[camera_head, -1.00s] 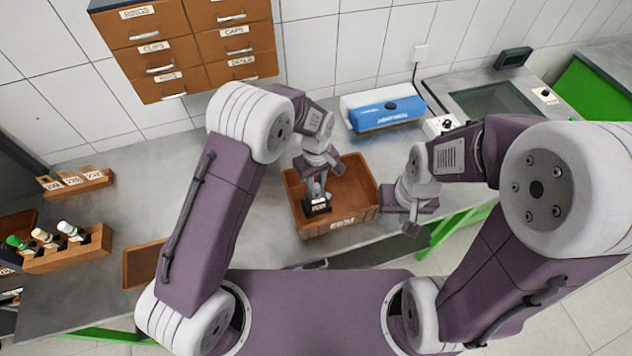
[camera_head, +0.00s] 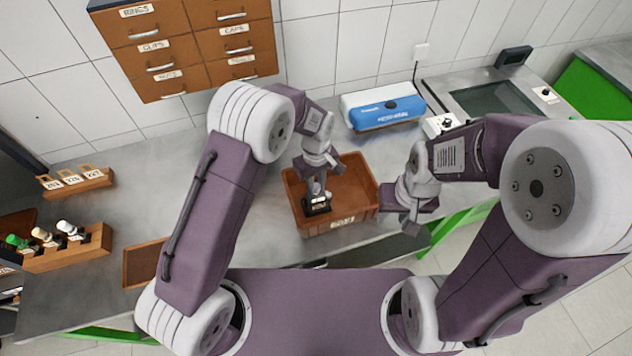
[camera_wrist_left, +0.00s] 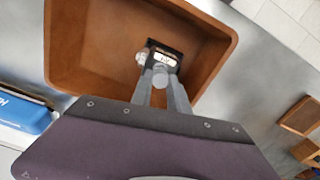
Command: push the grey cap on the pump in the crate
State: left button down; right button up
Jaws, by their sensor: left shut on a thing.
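The brown crate (camera_head: 362,190) stands on the bench with the pump (camera_head: 317,208) inside, near its left side. The pump has a dark body with a white label and also shows in the left wrist view (camera_wrist_left: 165,57). My left gripper (camera_head: 316,189) points down into the crate, at the pump. In the left wrist view its fingertips (camera_wrist_left: 160,84) are closed around the round grey cap (camera_wrist_left: 160,77), directly at the pump. Whether the cap is fully seated is hidden. My right gripper (camera_head: 399,214) is empty beside the crate's right edge, its fingers apart.
Left on the bench are a rack with bottle-like parts (camera_head: 92,246), a tagged holder (camera_head: 88,183) and a small brown tray (camera_head: 138,266). Labelled drawers (camera_head: 190,45) hang behind. A blue-and-white box (camera_head: 385,112) stands behind the crate. Bench room left of the crate is clear.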

pick_arm(q)
jog(key=shift+f, duration=0.15)
jog(key=c, duration=1.2)
grip_release()
jog(key=o, duration=0.9)
jog(key=shift+r+p, duration=1)
jog(key=shift+r, duration=0.3)
jog(key=shift+r+p, duration=1.9)
jog(key=shift+r, duration=0.4)
jog(key=shift+f, duration=0.1)
